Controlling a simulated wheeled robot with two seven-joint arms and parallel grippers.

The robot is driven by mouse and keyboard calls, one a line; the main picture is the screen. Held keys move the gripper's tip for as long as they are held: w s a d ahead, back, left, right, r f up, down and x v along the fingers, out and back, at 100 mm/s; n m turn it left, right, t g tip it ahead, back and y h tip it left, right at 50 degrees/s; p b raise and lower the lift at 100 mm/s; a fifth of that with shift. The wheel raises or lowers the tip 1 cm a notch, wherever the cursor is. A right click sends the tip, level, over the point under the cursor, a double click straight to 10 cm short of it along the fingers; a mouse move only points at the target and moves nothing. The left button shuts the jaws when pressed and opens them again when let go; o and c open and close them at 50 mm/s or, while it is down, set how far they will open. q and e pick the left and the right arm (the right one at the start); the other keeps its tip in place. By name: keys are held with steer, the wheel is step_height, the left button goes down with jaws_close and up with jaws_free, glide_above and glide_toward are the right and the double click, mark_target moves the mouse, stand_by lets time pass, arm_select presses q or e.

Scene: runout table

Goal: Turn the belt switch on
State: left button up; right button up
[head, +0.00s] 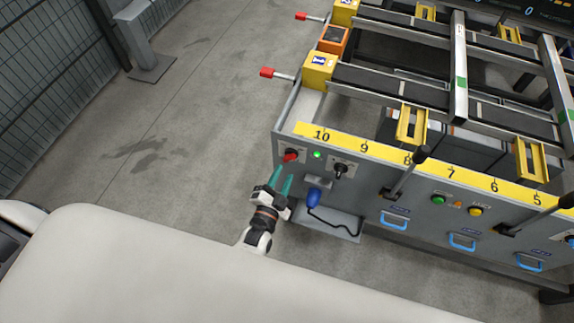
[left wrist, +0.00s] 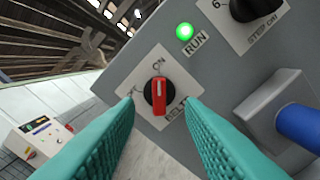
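The belt switch is a red knob on a black collar (left wrist: 158,98), on a white plate marked ON and BELT in the left wrist view. Its red handle lines up with the ON mark above it. In the head view the switch (head: 290,156) is at the left end of the grey panel. My left gripper (head: 282,174) has its two teal fingers at the switch. In the left wrist view the fingertips (left wrist: 160,99) stand on either side of the knob, with a visible gap at each side. The left fingertip covers part of the plate's marking. My right gripper is not in view.
A green RUN lamp (left wrist: 184,31) is lit beside the switch. A black STEP knob (head: 340,169) is to its right, and a blue part (head: 313,196) hangs below. Levers stick out along the panel. Open floor (head: 200,110) lies to the left.

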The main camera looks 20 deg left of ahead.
arm_select(q)
steer(key=s, duration=0.6)
steer(key=shift+s, duration=0.4)
steer(key=shift+a, duration=0.1)
steer(key=s+f+n+g, duration=0.1)
steer(key=s+f+g, duration=0.25)
steer(key=f, duration=0.35)
steer(key=s+a+f+n+g+h, duration=0.1)
steer(key=s+f+g, duration=0.2)
steer(key=s+f, duration=0.3)
steer(key=s+f+n+g, duration=0.1)
steer(key=s+f+g, duration=0.2)
steer(key=f, duration=0.5)
steer(key=s+a+f+n+g, duration=0.2)
steer(key=s+f, duration=0.3)
steer(key=s, duration=0.4)
steer(key=s+a+f+n+g+y, duration=0.1)
steer(key=s+a+f+g, duration=0.4)
steer(key=s, duration=0.5)
steer(key=shift+a+n+y, duration=0.3)
steer(key=shift+n, duration=0.3)
